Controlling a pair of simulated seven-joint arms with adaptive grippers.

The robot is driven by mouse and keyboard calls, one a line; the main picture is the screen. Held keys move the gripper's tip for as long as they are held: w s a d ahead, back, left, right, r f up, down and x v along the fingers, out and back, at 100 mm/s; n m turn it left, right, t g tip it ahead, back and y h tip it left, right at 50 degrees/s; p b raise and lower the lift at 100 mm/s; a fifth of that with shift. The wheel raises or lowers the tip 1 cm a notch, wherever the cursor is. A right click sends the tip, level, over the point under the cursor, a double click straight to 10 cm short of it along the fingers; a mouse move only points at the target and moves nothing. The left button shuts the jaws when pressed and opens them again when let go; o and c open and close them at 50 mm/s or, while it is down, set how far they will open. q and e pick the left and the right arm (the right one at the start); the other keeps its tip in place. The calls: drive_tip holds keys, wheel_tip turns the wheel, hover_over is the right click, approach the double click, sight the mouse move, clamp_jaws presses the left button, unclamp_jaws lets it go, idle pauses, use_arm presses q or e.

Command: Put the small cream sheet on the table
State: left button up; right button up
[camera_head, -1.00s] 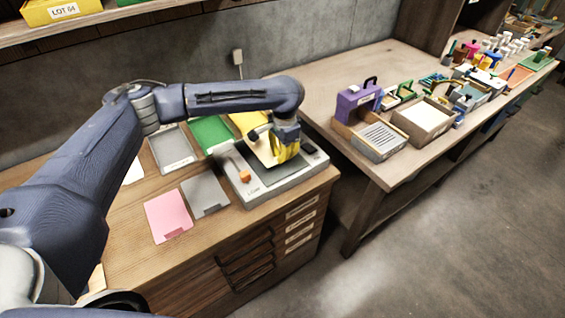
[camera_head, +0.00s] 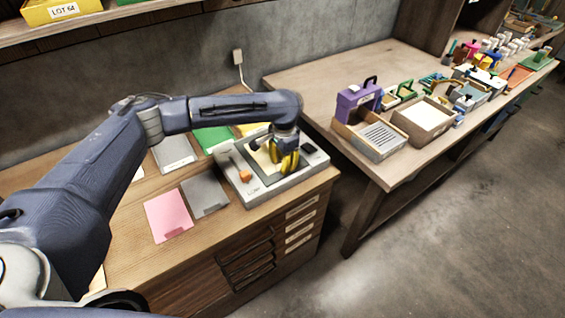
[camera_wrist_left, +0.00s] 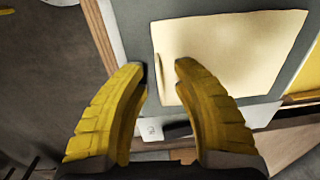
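The small cream sheet (camera_head: 262,158) lies on the dark grey bed of a pale flat device (camera_head: 254,197) at the right end of the wooden workbench. In the left wrist view the cream sheet (camera_wrist_left: 235,55) looks flat on the grey bed, just beyond my fingertips. My left gripper (camera_head: 285,168), with yellow fingers, is low over the bed beside the sheet. My right gripper is not in view.
The device has an orange knob (camera_head: 245,176) at its left side. Pink (camera_head: 168,215), grey (camera_head: 204,195), green (camera_head: 212,139) and yellow (camera_head: 250,129) sheets lie around it. A second table (camera_head: 325,85) at the right holds a purple box (camera_head: 357,101) and trays.

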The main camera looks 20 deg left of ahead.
use_arm(q)
drive_tip(key=shift+r, duration=0.15)
wheel_tip(320, 180, up, 12)
drive_tip(key=shift+s+d, duration=0.2)
idle(0.5)
